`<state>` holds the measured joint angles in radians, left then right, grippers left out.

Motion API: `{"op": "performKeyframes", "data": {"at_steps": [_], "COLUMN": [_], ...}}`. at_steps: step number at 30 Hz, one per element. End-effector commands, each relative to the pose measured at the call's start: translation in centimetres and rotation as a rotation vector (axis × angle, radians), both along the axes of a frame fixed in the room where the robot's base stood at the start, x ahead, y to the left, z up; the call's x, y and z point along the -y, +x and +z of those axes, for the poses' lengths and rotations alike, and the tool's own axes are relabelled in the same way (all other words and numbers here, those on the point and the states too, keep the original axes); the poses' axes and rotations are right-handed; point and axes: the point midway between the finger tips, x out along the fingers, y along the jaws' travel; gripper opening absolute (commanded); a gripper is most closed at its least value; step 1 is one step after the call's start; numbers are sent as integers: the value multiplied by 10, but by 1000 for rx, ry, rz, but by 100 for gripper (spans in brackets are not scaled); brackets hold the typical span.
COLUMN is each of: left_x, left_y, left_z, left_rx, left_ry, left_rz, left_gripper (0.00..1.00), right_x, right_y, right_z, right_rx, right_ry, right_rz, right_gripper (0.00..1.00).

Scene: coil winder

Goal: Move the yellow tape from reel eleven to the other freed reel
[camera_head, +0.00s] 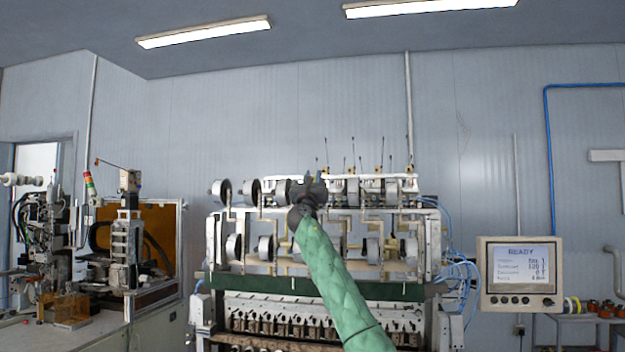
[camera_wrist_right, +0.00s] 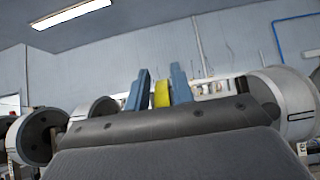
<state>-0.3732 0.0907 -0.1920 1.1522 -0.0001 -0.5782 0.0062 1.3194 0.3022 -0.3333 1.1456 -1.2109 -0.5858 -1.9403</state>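My right gripper (camera_head: 308,182) is raised in front of the upper row of reels on the winder. In the right wrist view its two blue fingers (camera_wrist_right: 160,82) stand apart with the yellow tape (camera_wrist_right: 162,95) between them. The tape shows as a short yellow strip, with wall behind it and no reel visible under it. The gripper looks shut on it; its lower part is hidden by my gripper body. Grey reels flank the gripper at left (camera_wrist_right: 40,135) and right (camera_wrist_right: 290,103). Reel numbers are not readable. My left gripper is not in view.
The coil winder (camera_head: 320,290) has two rows of reels, with thin rods above. A READY screen (camera_head: 521,268) stands at its right, and a table with spools (camera_head: 603,309) beyond. Another machine (camera_head: 125,250) is at left. The space above the reels is mostly clear.

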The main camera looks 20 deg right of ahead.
Motion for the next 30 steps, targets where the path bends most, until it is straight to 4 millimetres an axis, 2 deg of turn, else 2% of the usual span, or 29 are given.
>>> {"op": "performKeyframes", "data": {"at_steps": [15, 30], "left_x": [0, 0], "left_y": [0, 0], "left_z": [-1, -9], "left_rx": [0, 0], "left_ry": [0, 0], "left_rz": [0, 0], "left_gripper": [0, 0], "right_x": [-1, -11], "right_y": [-1, -16], "right_z": [-1, -16], "right_rx": [0, 1], "right_ry": [0, -1], "right_rz": [0, 0], "right_gripper": [24, 24]}}
